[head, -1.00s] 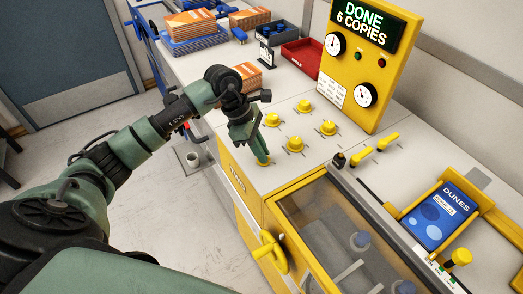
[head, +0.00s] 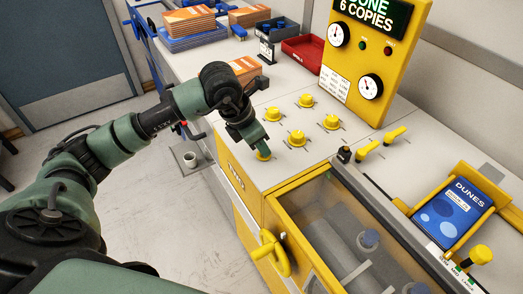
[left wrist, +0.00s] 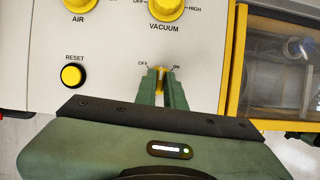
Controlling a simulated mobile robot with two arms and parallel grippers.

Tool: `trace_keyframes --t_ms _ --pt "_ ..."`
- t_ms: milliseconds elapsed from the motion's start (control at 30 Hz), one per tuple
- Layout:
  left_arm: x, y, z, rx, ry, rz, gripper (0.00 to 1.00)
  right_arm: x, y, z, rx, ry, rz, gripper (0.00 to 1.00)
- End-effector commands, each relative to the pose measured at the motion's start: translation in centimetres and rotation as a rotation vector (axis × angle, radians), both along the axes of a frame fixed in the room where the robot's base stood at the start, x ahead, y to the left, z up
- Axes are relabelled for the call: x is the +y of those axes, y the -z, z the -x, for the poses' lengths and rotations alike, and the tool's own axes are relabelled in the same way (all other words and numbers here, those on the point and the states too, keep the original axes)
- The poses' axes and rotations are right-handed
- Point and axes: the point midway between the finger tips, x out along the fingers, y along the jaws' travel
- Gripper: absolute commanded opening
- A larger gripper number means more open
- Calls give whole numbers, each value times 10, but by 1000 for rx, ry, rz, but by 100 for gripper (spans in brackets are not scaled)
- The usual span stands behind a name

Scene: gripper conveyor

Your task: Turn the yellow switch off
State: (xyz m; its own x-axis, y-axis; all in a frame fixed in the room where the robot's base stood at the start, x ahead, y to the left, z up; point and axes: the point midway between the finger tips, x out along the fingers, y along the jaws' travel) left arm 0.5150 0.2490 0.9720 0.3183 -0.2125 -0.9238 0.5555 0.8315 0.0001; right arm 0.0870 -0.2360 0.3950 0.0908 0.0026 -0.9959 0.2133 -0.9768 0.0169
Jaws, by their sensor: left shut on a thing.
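The yellow switch (head: 263,156) is a small knob at the near left corner of the machine's pale top panel. In the left wrist view the switch (left wrist: 160,73) shows as a narrow yellow strip between my fingers, with OFF printed to its left and ON to its right. My left gripper (head: 259,145) reaches down onto it from above. In the left wrist view its two green fingers (left wrist: 161,88) are shut on the switch, which appears to point straight between the two labels. The fingers hide most of it. My right gripper is not in view.
Several yellow knobs (head: 297,138) stand close by. The left wrist view shows a RESET button (left wrist: 72,75), an AIR knob (left wrist: 81,3) and a VACUUM knob (left wrist: 166,8). A yellow display panel (head: 352,60) rises behind, and a clear-lidded bay (head: 325,205) lies at the right.

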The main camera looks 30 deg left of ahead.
Motion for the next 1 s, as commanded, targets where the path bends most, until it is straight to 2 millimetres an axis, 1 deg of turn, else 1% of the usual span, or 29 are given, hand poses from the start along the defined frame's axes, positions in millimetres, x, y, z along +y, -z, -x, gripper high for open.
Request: trace_keyframes --t_ms 33,500,800,1000 --pt "0 2 -1 -7 -42 -1 0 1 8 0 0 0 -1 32" --pt "-3 1 -1 -6 -484 2 0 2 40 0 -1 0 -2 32" --pt "-4 -1 -1 -6 -710 2 0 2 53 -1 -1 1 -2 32" --pt "-4 -1 -1 -5 -802 3 0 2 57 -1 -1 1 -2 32"
